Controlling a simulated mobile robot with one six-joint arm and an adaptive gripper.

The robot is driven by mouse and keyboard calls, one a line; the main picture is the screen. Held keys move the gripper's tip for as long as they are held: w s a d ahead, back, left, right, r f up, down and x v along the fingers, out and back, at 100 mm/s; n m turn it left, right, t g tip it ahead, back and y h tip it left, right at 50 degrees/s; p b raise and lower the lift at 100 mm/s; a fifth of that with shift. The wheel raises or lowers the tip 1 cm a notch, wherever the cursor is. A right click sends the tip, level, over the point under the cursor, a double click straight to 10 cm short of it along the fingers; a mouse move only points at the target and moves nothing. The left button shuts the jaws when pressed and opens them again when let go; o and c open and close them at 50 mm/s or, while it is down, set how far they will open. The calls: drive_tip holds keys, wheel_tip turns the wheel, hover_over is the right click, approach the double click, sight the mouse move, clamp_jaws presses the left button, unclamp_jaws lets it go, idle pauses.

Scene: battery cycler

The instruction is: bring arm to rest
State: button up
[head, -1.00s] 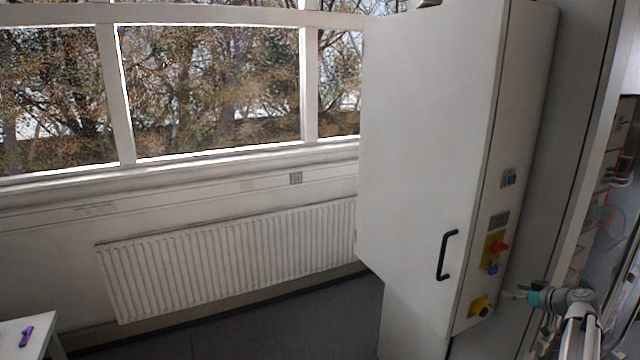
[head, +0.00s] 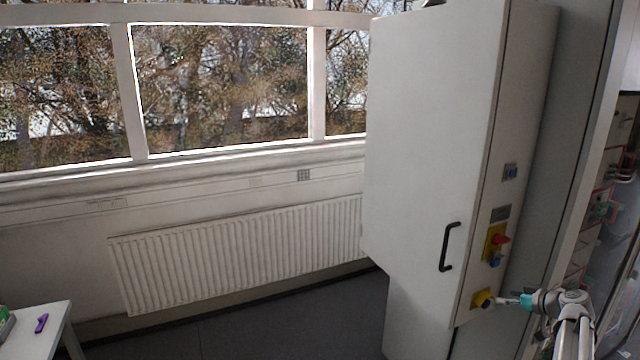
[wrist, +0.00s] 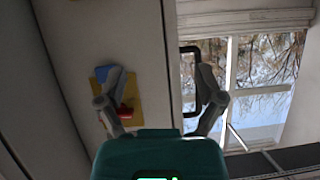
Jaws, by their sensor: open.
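My gripper (head: 505,301) is at the lower right in the head view, its fingers pointing left across the side of the white cabinet (head: 430,130). Behind the left finger is a red switch (wrist: 123,111) on a yellow plate with a blue part. Behind the right finger is the black door handle (wrist: 190,80).
A white table (head: 58,318) with a purple object (head: 41,323) stands at lower left. A radiator (head: 240,250) runs under the window. Dark floor (head: 290,320) between them is clear.

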drive_tip(key=a+f+g+b, duration=0.4)
drive_tip(key=a+f, duration=0.4)
drive_tip(key=a, duration=0.6)
drive_tip(key=s+a+f+m+g+h+b, duration=0.1)
drive_tip(key=s+a+f+g+h+b, duration=0.1)
drive_tip(key=s+a+f, duration=0.3)
drive_tip(key=s+a+f+m+g+h+b, duration=0.1)
drive_tip(key=s+a+f+b, duration=0.4)
drive_tip(key=a, duration=0.6)
drive_tip(key=s+a+f+m+g+h+b, duration=0.2)
drive_tip(key=s+a+f+g+b, duration=0.1)
drive_tip(key=s+a+f, duration=0.4)
drive_tip(key=shift+s+a+g+h, duration=0.3)
drive_tip(key=shift+a+g, duration=0.4)
drive_tip(key=shift+a, duration=0.2)
